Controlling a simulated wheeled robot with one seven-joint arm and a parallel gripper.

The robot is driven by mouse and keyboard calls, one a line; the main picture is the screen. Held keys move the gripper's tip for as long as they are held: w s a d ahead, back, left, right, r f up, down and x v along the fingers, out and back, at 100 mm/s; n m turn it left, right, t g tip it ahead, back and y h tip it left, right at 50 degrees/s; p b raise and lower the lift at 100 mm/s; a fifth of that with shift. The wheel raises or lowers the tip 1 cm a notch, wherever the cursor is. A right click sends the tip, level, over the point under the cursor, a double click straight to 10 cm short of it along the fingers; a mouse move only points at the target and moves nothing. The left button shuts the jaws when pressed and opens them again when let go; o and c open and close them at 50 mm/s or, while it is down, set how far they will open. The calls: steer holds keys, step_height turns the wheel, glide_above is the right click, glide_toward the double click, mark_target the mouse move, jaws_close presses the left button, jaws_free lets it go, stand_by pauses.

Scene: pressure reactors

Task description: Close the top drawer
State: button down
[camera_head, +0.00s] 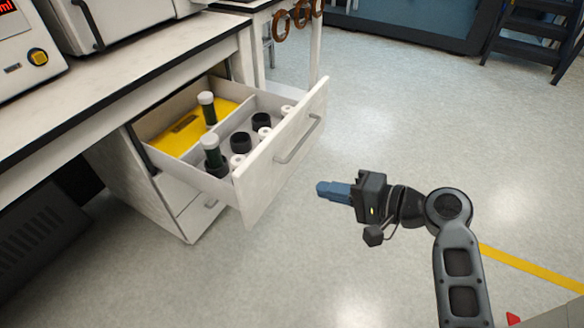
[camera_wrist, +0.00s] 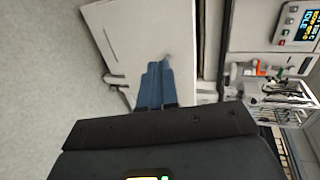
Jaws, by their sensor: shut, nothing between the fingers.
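The top drawer (camera_head: 285,160) is pulled out of the white cabinet under the bench, with a grey bar handle (camera_head: 299,141) on its front. Inside are a yellow tray or sheet, bottles with white caps and several black and white round items. My gripper (camera_head: 322,189), with blue fingers, is shut and empty. It is to the right of the drawer front in the head view, apart from it, with its fingers pointing left toward it. In the wrist view the shut fingers (camera_wrist: 155,72) appear in front of a white panel (camera_wrist: 140,40), likely the drawer front.
A lower drawer (camera_head: 200,213) below is shut. The bench top (camera_head: 120,72) holds white instruments on the left. Dark steps (camera_head: 530,30) stand at the back right.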

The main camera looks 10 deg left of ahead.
steer(key=b, duration=0.2)
glide_toward(261, 170)
steer(key=x, duration=0.6)
steer(key=shift+w+a+f, duration=0.1)
steer(key=shift+f, duration=0.05)
steer(key=shift+a, duration=0.15)
